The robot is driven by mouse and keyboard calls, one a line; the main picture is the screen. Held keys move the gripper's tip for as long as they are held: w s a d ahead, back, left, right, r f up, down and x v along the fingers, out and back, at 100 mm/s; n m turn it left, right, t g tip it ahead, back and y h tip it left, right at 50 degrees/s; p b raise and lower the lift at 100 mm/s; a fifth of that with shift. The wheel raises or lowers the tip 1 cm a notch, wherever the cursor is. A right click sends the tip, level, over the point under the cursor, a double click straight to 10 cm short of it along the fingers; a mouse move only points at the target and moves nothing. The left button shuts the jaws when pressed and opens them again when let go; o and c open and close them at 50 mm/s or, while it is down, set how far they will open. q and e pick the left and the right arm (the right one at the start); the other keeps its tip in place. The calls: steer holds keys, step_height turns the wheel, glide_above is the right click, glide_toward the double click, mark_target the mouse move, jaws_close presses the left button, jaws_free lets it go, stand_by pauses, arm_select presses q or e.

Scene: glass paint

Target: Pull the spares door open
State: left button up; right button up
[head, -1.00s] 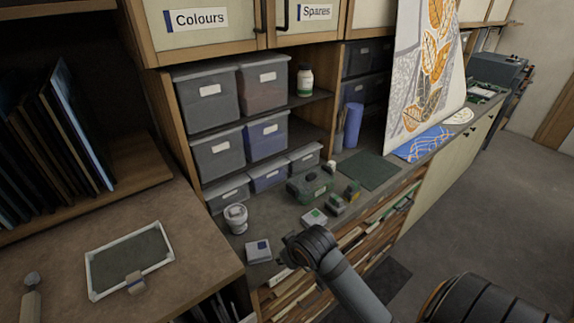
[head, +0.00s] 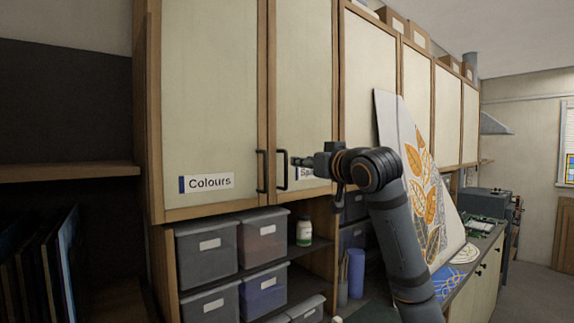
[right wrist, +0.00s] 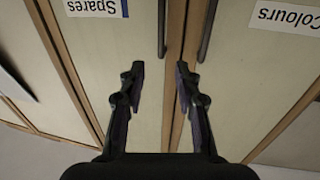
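The spares door (head: 303,85) is a pale, wood-framed wall cupboard door, and it is closed. Its dark bar handle (head: 282,170) stands upright near the lower left edge and also shows in the right wrist view (right wrist: 162,28). The "Spares" label (head: 305,173) is partly hidden by my right gripper (head: 296,161). That gripper is just right of the handle in the head view. In the right wrist view my right gripper (right wrist: 160,70) is open and empty, with the spares handle beyond the gap between its fingertips. My left gripper is not in view.
The colours door (head: 212,90) is closed beside it, with its own handle (head: 261,171) very near the spares handle. A leaf-painted panel (head: 424,190) leans at right.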

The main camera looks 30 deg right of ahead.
steer(key=p, duration=0.7)
glide_above(286, 184)
steer(key=shift+w+d+f, duration=0.15)
steer(key=shift+w, duration=0.15)
jaws_close()
